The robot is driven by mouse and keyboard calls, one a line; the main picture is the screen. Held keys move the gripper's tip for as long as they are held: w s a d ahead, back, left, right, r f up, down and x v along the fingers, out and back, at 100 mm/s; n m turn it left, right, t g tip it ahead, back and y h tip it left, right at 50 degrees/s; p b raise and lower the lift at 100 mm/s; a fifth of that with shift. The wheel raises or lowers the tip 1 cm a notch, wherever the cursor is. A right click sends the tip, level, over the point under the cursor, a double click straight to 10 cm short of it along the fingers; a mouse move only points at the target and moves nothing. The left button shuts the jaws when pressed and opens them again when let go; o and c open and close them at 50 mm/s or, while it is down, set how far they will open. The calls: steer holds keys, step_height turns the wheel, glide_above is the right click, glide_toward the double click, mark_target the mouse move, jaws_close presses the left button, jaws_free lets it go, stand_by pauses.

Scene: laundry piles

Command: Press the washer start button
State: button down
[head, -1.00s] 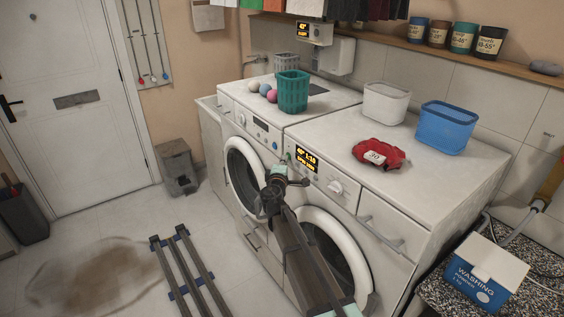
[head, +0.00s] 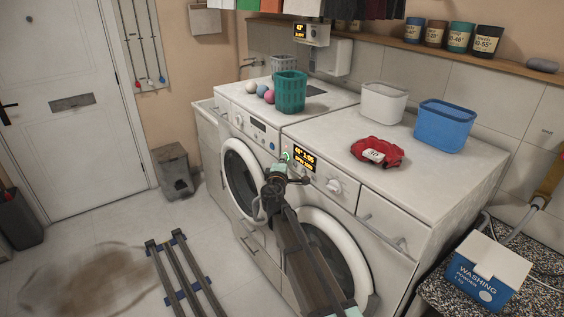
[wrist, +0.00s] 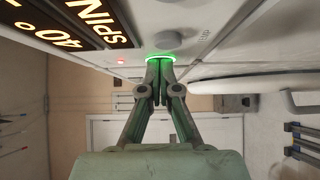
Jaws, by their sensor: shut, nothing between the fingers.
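The white washer (head: 330,130) on the right has a front panel with a lit amber display (head: 304,159) and a round dial (head: 334,186). Its start button (head: 285,156), left of the display, has a glowing green ring. The ring also shows in the wrist view (wrist: 160,56), close up. My gripper (head: 280,168) is shut and empty, with its fingertips at the button. In the wrist view the closed fingertips (wrist: 160,66) overlap the lower edge of the ring and appear to touch the button. The fingers hide part of the button face.
A second white machine (head: 315,100) stands to the left, with a green basket (head: 290,92) on top. A red cloth (head: 377,152), a white bin (head: 384,102) and a blue bin (head: 445,126) sit on the washer. A washing powder box (head: 488,272) stands at the right.

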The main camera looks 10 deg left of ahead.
steer(key=s+a+b, duration=0.2)
steer(key=s+b, duration=0.2)
steer(key=s, duration=0.9)
steer(key=shift+b, duration=0.35)
steer(key=shift+d, duration=0.1)
